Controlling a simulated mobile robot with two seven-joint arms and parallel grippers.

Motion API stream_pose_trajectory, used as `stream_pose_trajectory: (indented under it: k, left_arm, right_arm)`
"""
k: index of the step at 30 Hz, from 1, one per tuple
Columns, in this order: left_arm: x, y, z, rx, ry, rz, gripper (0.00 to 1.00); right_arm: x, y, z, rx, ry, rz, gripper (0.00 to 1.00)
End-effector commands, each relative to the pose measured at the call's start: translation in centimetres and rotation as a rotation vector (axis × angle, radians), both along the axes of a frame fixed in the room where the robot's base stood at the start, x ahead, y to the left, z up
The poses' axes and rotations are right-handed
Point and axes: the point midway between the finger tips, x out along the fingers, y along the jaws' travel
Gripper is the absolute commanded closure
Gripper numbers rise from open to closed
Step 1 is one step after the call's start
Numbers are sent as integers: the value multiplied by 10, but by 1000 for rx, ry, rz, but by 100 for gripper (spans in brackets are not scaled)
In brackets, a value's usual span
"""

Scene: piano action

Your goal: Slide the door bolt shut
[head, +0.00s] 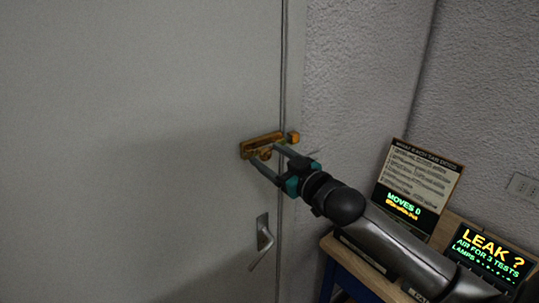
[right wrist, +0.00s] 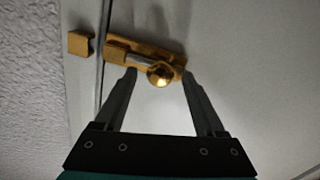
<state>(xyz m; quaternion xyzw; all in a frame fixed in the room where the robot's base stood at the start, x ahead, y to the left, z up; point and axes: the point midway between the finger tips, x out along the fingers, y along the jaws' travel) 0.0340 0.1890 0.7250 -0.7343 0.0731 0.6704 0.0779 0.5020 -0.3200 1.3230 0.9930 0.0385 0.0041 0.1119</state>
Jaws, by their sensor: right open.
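The brass door bolt (head: 262,142) is mounted on the grey door near its right edge. Its brass keeper (head: 293,138) sits across the door gap on the frame. In the right wrist view, the bolt plate (right wrist: 116,49) carries a silver rod and a round brass knob (right wrist: 160,74). The keeper (right wrist: 81,44) is to the left there, and no rod shows across the gap. My right gripper (head: 268,155) is open at the bolt. Its fingertips (right wrist: 159,73) stand on either side of the knob with space on both sides. Contact with the plate cannot be told. My left gripper is out of view.
A lever door handle (head: 263,240) is below the bolt. At right, a table (head: 341,246) holds an instruction board (head: 424,170) and a lit "LEAK ?" display (head: 490,255), close to my right arm. The door's left side is clear.

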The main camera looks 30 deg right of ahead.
Motion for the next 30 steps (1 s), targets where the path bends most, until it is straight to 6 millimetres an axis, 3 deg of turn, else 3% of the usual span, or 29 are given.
stream_pose_trajectory:
  k: [12, 30]
  left_arm:
    - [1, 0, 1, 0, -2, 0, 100]
    - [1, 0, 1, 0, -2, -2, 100]
  right_arm:
    - [5, 1, 0, 0, 0, 0, 28]
    - [4, 1, 0, 0, 0, 0, 96]
